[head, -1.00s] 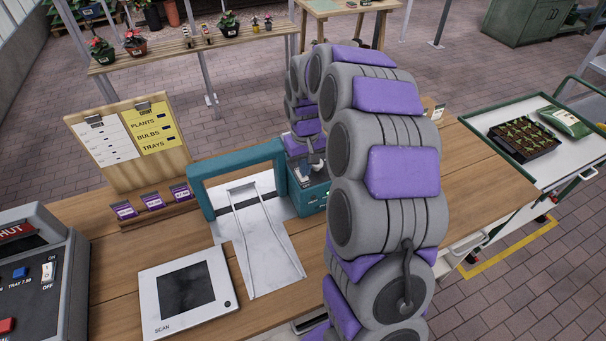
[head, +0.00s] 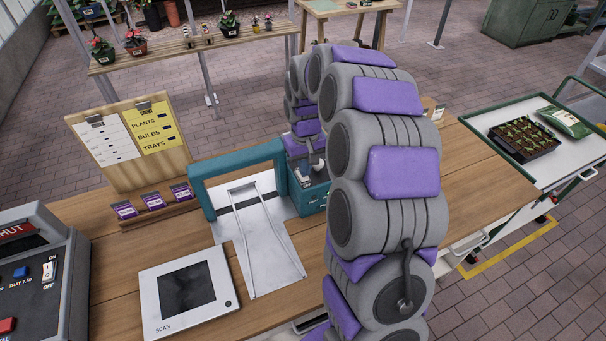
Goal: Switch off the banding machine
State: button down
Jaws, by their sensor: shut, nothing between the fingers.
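The banding machine is a teal arch (head: 236,164) over a pale metal plate with two rails, with a teal box (head: 312,197) at its right side. My gripper (head: 312,172) is small in the view, pointing down at the top of this box. It looks shut, with nothing seen in it. I cannot tell whether the fingertips touch the box or a switch on it. My arm hides the box's right part, and the switch's position is not clear.
A grey console (head: 40,270) with an ON/OFF rocker stands at the left. A scan pad (head: 186,296) lies in front of the machine, and a board (head: 130,146) with price cards stands behind. A trolley (head: 520,180) with seedlings is at the right.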

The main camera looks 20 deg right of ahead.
jog(key=shift+a+f, duration=0.1)
jog(key=shift+f, duration=0.8)
dwell(1.0)
jog(key=shift+r, duration=0.15)
jog(key=shift+r+p, duration=1.35)
jog(key=shift+r, duration=2)
